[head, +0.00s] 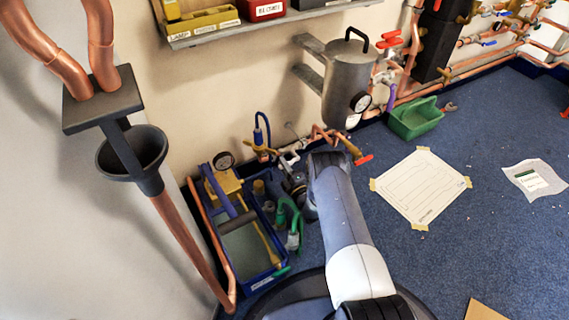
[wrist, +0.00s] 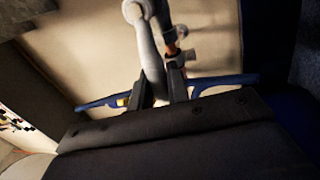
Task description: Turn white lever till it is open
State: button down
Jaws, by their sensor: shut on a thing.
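In the wrist view, a pale grey-white lever (wrist: 147,45) runs down from a rounded end at the top into the space between the dark fingers of my gripper (wrist: 158,82). The fingers are shut on it. A copper-coloured stem and a pale fitting (wrist: 183,58) sit just right of the lever. In the head view, a small whitish valve (head: 289,158) shows low on the wall, left of my bent arm. My gripper is largely hidden behind the arm there, and I cannot tell how far the lever is turned.
A blue tool crate (head: 233,283) stands on the floor left of my arm. A grey tank (head: 348,83) with a gauge hangs on the wall above. A red-handled tap (head: 362,160) is close right of my arm. Taped paper (head: 420,187) and open carpet lie to the right.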

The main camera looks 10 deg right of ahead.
jog(key=shift+f+n, duration=0.35)
jog(key=shift+n, duration=0.25)
jog(key=shift+f, duration=0.1)
jog(key=c, duration=1.4)
grip_release()
jog(key=p+v, duration=0.3)
jog(key=v, duration=0.7)
jog(key=shift+s+d+p, duration=0.2)
jog(key=shift+s+p, duration=0.15)
jog(key=shift+p, duration=0.05)
jog(key=shift+w, duration=0.1)
jog(key=b+x, duration=0.3)
jog(key=x, duration=0.7)
jog(key=shift+a+f+b, duration=0.1)
jog(key=shift+b, duration=0.25)
jog(key=shift+w+a+r, duration=0.1)
jog(key=shift+w+r, duration=0.15)
jog(key=shift+w, duration=0.05)
